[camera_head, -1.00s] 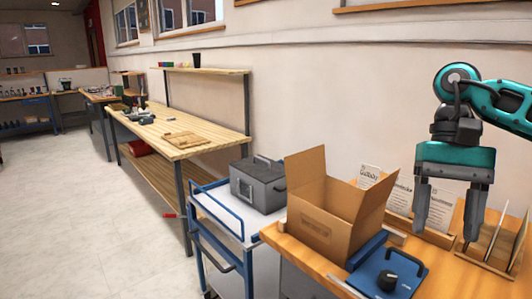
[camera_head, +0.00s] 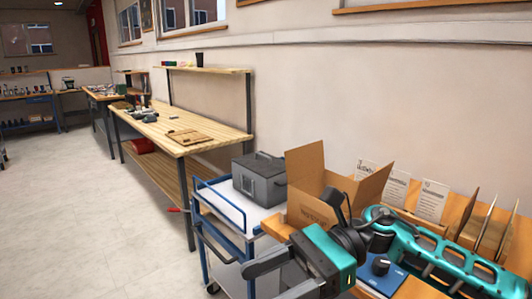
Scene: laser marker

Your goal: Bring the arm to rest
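My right arm comes in from the right, low over the workbench (camera_head: 412,288). Its teal-bodied gripper (camera_head: 268,280) points left, with its two grey fingers apart and nothing seen between them. The gripper is in front of the open cardboard box (camera_head: 312,205) and hides the box's lower part. My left gripper is not in view.
A blue trolley (camera_head: 228,212) carries a grey case (camera_head: 259,180) left of the box. A blue plate with a black knob (camera_head: 381,265) lies partly under my arm. White cards (camera_head: 432,200) and upright panels (camera_head: 490,228) stand along the wall. The floor at left is clear.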

